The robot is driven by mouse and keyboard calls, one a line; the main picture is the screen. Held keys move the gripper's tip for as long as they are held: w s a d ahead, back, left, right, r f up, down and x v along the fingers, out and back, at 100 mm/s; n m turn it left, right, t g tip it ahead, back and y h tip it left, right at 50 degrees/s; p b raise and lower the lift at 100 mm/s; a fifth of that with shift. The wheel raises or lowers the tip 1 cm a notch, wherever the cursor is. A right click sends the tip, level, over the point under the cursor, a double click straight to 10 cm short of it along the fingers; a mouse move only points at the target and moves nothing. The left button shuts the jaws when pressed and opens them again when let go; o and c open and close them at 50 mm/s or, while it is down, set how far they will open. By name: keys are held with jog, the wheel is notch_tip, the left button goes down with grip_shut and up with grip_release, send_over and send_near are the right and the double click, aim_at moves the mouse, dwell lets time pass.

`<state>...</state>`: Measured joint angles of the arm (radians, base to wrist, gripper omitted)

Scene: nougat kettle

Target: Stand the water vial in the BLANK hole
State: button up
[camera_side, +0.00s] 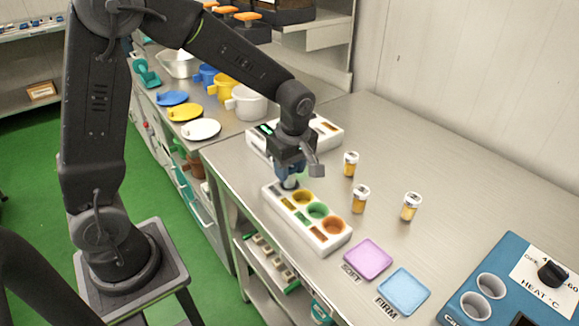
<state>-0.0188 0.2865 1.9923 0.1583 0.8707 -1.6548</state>
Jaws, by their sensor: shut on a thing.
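My gripper (289,174) points down over the far left end of a white rack (333,246) with coloured holes. It is shut on a small pale vial (289,184), mostly hidden by the fingers. The vial's lower end is at or just above the rack's end position; I cannot tell whether it is inside a hole. Yellow, green and orange round holes show along the rest of the rack, each beside a small label. No BLANK lettering is readable. A second white unit (331,130) lies behind my gripper, partly hidden by it.
Amber vials with pale caps (351,164), (360,199), (411,206) stand to the right. A pink SOFT pad (368,259), a blue FIRM pad (404,291) and a blue heater box (507,262) lie nearer. The table's right back is clear.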

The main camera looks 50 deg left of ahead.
jog(key=shift+f, duration=0.4)
dwell(0.9)
jog(key=o, duration=1.1)
jog(key=shift+c, duration=0.2)
jog(key=shift+o, duration=0.5)
jog(key=o, duration=0.5)
jog(key=shift+c, duration=0.2)
jog(key=shift+r, duration=3.5)
